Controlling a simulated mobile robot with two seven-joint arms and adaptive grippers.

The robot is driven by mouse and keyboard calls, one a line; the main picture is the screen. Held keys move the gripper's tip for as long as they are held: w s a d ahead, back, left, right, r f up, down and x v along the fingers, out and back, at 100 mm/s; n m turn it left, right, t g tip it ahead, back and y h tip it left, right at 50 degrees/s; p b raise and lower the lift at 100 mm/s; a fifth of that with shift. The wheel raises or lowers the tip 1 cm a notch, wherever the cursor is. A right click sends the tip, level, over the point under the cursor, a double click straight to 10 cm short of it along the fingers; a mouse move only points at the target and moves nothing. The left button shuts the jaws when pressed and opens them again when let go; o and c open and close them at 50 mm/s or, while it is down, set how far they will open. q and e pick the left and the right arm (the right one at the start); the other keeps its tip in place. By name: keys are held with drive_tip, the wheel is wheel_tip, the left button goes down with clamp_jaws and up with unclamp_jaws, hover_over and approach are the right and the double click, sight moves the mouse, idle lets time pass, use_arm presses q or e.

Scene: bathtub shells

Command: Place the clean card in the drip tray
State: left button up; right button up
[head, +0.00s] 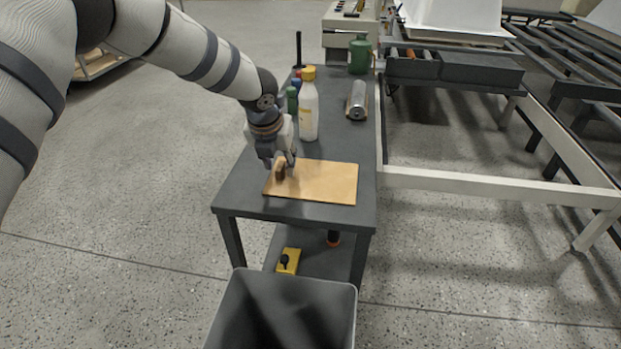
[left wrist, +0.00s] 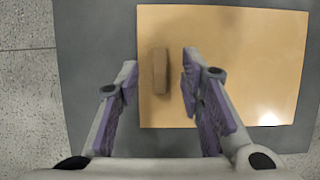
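A flat tan rectangular sheet (head: 325,180) lies on the near end of the dark grey cart top; it also shows in the left wrist view (left wrist: 245,60). A small brown block (left wrist: 160,70) is on or just above the sheet, between and a little beyond my left fingertips; I cannot tell its height. My left gripper (head: 283,165) is over the left part of the sheet, pointing down. In the left wrist view its fingers (left wrist: 158,78) are open, with a gap on both sides of the block. I cannot tell which item is the card or the drip tray. My right gripper is out of view.
A white bottle with a yellow cap (head: 309,108) stands close behind my left gripper. A grey roll (head: 357,100) and a green can (head: 360,55) stand farther back. A grey bin (head: 281,308) is in front of the cart. A metal frame (head: 495,183) is at the right.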

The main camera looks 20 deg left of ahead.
use_arm(q)
drive_tip(key=shift+w+f, duration=0.15)
drive_tip(key=shift+f, duration=0.4)
drive_tip(key=shift+r, duration=0.15)
clamp_jaws()
